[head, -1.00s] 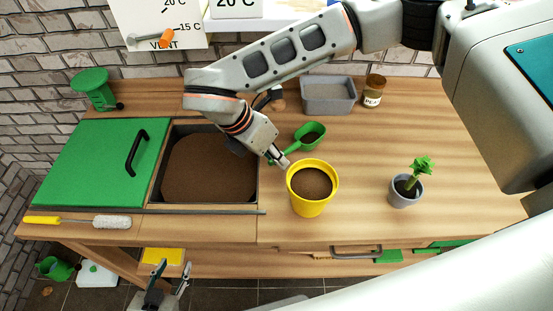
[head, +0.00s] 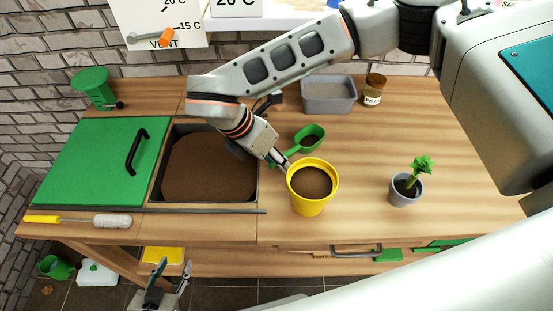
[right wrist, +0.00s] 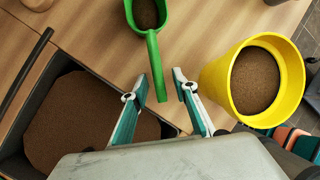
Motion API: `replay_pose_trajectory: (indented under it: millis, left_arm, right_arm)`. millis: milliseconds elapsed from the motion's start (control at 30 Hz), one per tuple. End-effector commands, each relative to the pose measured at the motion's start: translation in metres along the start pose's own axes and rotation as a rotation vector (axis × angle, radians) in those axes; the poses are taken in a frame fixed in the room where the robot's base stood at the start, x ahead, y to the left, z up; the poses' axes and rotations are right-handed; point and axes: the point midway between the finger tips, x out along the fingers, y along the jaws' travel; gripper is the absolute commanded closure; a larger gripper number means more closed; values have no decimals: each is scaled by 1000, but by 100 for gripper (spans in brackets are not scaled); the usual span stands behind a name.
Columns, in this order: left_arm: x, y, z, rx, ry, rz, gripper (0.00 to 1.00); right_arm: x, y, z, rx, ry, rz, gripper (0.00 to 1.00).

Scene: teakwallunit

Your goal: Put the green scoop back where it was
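The green scoop (head: 311,134) lies on the wooden bench behind the yellow pot, with dark soil in its bowl. Its handle points toward my right gripper (head: 281,162). In the right wrist view the scoop (right wrist: 152,45) has its handle end between the two fingers of my right gripper (right wrist: 160,78). Those fingers are apart, with gaps on both sides of the handle. Whether the handle is level with the fingertips or below them I cannot tell. My left gripper (head: 170,272) is open and empty, low in front of the bench.
The yellow pot (head: 312,198) of soil stands close beside my right gripper. A soil bin (head: 258,180) is left of it, with a green lid (head: 85,165) further left. A grey tray (head: 329,108), a jar (head: 374,87) and a potted seedling (head: 405,190) stand around. Bench right of the scoop is clear.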

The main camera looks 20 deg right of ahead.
Motion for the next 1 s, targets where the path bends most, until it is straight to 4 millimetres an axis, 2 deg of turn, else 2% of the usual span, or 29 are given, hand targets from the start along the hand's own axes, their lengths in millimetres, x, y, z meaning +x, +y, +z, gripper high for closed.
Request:
replay_pose_trajectory:
  millis: [167,400,600,800,1000]
  left_arm:
    - [2,0,1,-1,5,-1,60]
    - [7,2,10,-1,1,0,60]
    - [9,3,15,-1,-4,1,60]
    - [10,3,17,-1,-6,1,60]
    - [9,3,17,-1,-5,1,60]
  right_arm:
    - [-26,1,0,-1,-2,5,72]
    - [-77,1,0,2,-2,5,72]
    - [-108,1,1,2,-2,2,72]
    - [-120,0,0,0,0,0,72]
    - [-121,0,0,0,0,0,72]
